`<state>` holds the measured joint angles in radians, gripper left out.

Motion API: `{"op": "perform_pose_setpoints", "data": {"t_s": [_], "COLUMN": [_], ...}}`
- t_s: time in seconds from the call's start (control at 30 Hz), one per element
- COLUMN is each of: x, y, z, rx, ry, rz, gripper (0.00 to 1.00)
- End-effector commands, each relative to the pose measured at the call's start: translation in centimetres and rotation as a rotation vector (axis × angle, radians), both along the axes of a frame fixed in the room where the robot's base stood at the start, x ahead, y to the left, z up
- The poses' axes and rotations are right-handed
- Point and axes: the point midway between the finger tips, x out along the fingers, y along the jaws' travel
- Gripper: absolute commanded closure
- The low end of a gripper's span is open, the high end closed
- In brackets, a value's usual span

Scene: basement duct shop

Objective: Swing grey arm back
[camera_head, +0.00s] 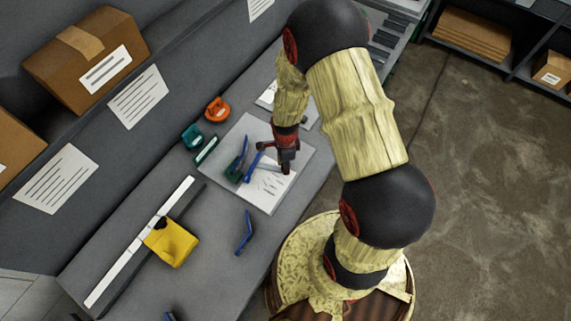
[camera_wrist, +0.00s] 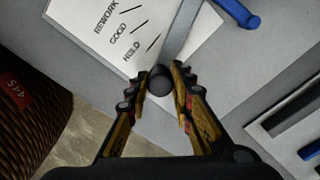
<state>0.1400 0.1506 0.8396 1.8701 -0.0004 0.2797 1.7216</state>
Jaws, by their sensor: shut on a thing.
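In the wrist view a grey arm (camera_wrist: 184,38) runs as a flat bar from the top edge toward my gripper (camera_wrist: 160,84). A round black knob (camera_wrist: 160,76) sits at its near end. The fingers close on the knob from both sides. The bar lies over a white sheet (camera_wrist: 128,28) with the printed words REWORK, GOOD and HOLD. In the head view my gripper (camera_head: 287,168) is low over the sheet (camera_head: 268,187) on the bench.
A blue lever (camera_head: 253,166) and a green piece (camera_head: 236,168) stand left of my gripper. A loose blue tool (camera_head: 244,233) and a yellow block on a ruler (camera_head: 172,243) lie nearer on the grey bench (camera_head: 220,270). Orange (camera_head: 217,109) and teal (camera_head: 192,136) tools lie behind.

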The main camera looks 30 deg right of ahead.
Motion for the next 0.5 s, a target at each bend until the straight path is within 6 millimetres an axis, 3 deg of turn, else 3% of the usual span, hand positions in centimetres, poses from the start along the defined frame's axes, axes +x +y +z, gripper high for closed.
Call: {"op": "perform_pose_setpoints", "data": {"t_s": [0.07,0.1,0.4,0.5], "x": [-0.17,-0.18,-0.11,-0.09], "y": [0.09,0.10,0.05,0.04], "z": [-0.04,-0.04,-0.03,-0.02], "rx": [0.001,0.001,0.001,0.001], "ry": [0.004,0.004,0.003,0.002], "rz": [0.000,0.000,0.001,0.001], "gripper": [1.00,0.76,0.59,0.58]}}
